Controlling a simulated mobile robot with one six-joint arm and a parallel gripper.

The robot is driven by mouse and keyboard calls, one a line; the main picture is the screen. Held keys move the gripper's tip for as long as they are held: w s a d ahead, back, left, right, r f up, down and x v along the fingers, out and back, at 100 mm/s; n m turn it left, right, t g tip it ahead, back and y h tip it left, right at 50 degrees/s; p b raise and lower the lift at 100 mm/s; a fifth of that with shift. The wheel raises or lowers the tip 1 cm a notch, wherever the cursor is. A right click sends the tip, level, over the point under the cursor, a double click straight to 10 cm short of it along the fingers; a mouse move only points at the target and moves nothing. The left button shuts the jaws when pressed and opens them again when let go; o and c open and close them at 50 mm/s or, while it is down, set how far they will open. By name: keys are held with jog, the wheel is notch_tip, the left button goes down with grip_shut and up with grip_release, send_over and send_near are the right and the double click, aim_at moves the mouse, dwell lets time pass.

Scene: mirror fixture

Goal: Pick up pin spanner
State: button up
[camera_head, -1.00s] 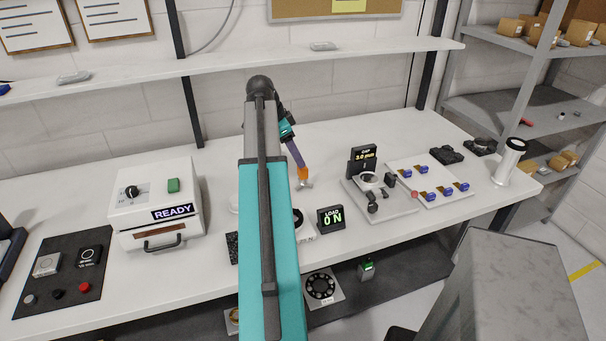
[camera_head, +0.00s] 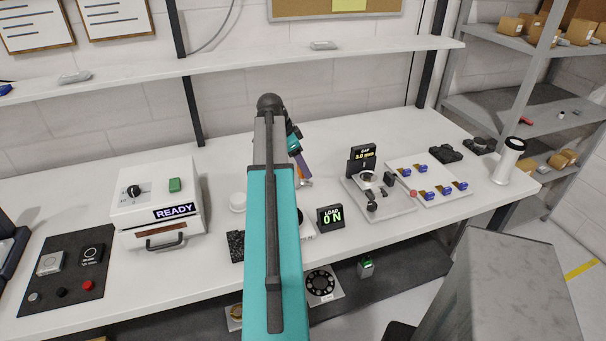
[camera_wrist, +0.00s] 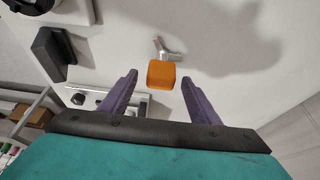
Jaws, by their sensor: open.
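The pin spanner (camera_wrist: 164,74) has an orange block-like handle and a forked metal end, which points up and away in the wrist view. In the head view its metal end (camera_head: 306,183) shows on the white bench, left of the LOAD display, with the rest largely hidden by my gripper. My gripper (camera_wrist: 159,82) is open, with its two purple fingers on either side of the orange handle and a gap on each side. The fingers do not touch it. In the head view my gripper (camera_head: 302,170) is just above the spanner.
The LOAD display (camera_head: 330,217) stands close by at the right. A gap-gauge fixture (camera_head: 378,195) and a white tray (camera_head: 400,172) of blue-handled parts are farther right. The white READY box (camera_head: 158,215) is at the left. Bench behind the spanner is clear.

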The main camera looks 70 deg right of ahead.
jog(key=shift+f, duration=0.1)
jog(key=shift+p+x, duration=1.2)
jog(key=shift+x, duration=1.3)
jog(key=c, duration=1.3)
